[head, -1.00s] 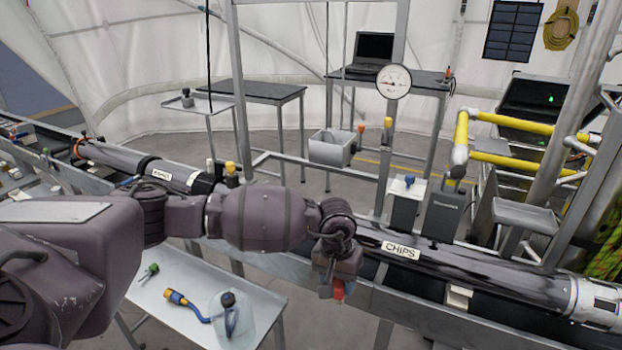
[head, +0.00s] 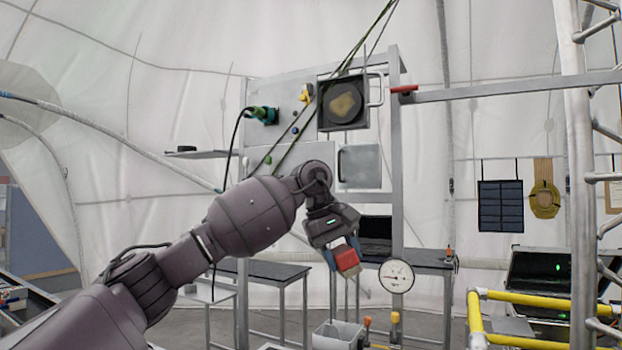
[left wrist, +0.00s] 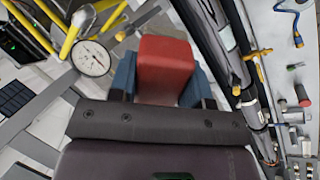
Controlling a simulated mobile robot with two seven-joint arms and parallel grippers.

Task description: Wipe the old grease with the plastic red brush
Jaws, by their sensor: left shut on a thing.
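My left gripper (head: 342,258) is raised in the middle of the head view, below the wall panel. Its blue fingers are shut on the red brush (head: 347,260). In the left wrist view the brush (left wrist: 165,62) shows as a red block between the two fingers (left wrist: 160,85); its bristles cannot be made out. A tan patch (head: 343,103), which may be the old grease, lies on a dark round surface inside an open square housing (head: 327,122) at the panel's upper right. The brush is well below it and apart from it. My right gripper is not in view.
A metal frame post (head: 397,160) stands right of the housing, with a horizontal bar (head: 500,88) running right. Green cords cross the panel beside the housing. A gauge (head: 396,276) is below right. A green plug with a black cable (head: 262,114) is on the panel's left.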

